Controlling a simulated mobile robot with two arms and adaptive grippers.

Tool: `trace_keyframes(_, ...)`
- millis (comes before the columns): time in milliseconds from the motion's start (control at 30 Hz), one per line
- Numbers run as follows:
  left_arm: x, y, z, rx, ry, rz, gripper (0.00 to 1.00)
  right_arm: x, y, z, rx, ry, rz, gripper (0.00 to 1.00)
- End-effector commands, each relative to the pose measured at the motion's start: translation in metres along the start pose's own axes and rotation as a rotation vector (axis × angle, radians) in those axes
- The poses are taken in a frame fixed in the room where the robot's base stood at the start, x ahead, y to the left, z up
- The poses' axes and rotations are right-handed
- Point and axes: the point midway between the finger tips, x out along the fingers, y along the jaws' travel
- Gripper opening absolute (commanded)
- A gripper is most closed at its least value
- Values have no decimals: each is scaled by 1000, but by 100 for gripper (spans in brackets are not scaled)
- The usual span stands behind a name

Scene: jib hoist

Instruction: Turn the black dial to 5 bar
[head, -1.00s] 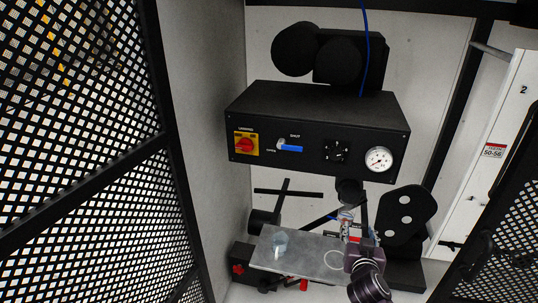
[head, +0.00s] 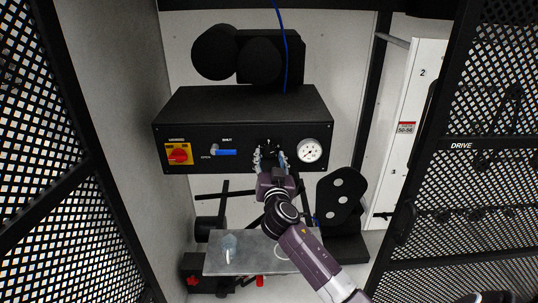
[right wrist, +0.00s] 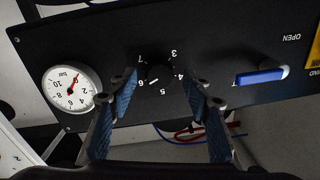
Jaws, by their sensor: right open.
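The black dial (right wrist: 160,74) sits on the black panel, ringed by white numbers that appear upside down in the right wrist view. Its white mark seems to lie near the 6. My right gripper (right wrist: 160,78) is open, with one blue-padded finger on each side of the dial; I see gaps between pads and dial. In the head view my right gripper (head: 270,158) covers most of the dial. The round pressure gauge (head: 311,150) is beside the dial; it also shows in the right wrist view (right wrist: 70,89), its red needle near the low end. My left gripper is not in view.
On the black control box (head: 240,103) are a blue valve handle (head: 226,152) and a red-and-yellow switch (head: 178,154). A grey plate (head: 215,262) lies below. Mesh panels (head: 475,200) stand on both sides. A blue cable (head: 285,50) hangs above.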

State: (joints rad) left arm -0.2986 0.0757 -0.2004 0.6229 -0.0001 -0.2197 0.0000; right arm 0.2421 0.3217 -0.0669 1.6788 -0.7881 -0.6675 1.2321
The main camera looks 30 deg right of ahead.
Motion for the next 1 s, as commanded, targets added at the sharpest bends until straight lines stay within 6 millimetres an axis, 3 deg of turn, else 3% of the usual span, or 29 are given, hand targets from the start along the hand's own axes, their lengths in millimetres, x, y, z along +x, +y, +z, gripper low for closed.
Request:
trace_keyframes(400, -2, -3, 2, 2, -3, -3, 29, 7, 0, 0, -1, -1, -1, 45)
trace_keyframes(800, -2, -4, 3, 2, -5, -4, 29, 7, 0, 1, -1, -1, -1, 3)
trace_keyframes(1000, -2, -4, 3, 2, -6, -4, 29, 7, 0, 0, -14, -2, 0, 3)
